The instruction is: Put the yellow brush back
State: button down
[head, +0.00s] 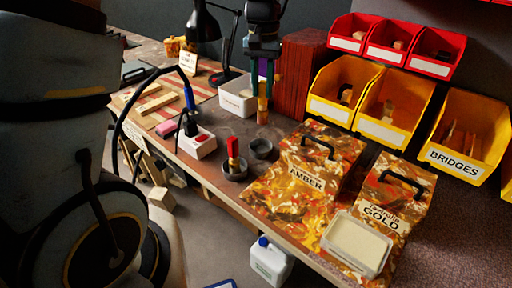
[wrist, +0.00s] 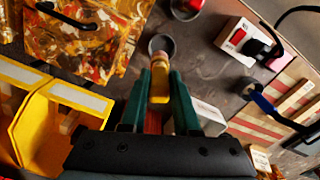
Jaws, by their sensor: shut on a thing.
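My gripper (head: 263,89) is shut on the yellow brush (head: 262,110), which hangs roughly upright below the green fingers. In the wrist view the brush (wrist: 159,86) sits between the fingertips (wrist: 160,78), with its tip towards a dark round cup (wrist: 168,46). In the head view that small dark cup (head: 262,149) stands on the bench, nearer than the brush, and looks empty. A second dark cup (head: 235,173) to its left holds a red brush (head: 233,150). The upper part of the yellow brush is partly hidden by the fingers.
A white bin (head: 232,101) stands just left of my gripper, and a dark red block (head: 297,80) to its right. The AMBER case (head: 303,160) and GOLD case (head: 392,200) lie right of the cups. A white socket box (head: 197,145) is at left. Yellow bins (head: 344,112) line the wall.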

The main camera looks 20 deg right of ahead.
aim_at(260, 123)
jog(key=f, duration=0.5)
jog(key=w+f+p, duration=0.1)
jog(key=f, duration=0.1)
jog(key=shift+f, duration=0.15)
jog(key=shift+f+p, duration=0.4)
jog(key=shift+f, duration=1.7)
jog(key=shift+f, duration=0.2)
jog(key=c, duration=0.6)
grip_release()
jog(key=shift+c, duration=0.2)
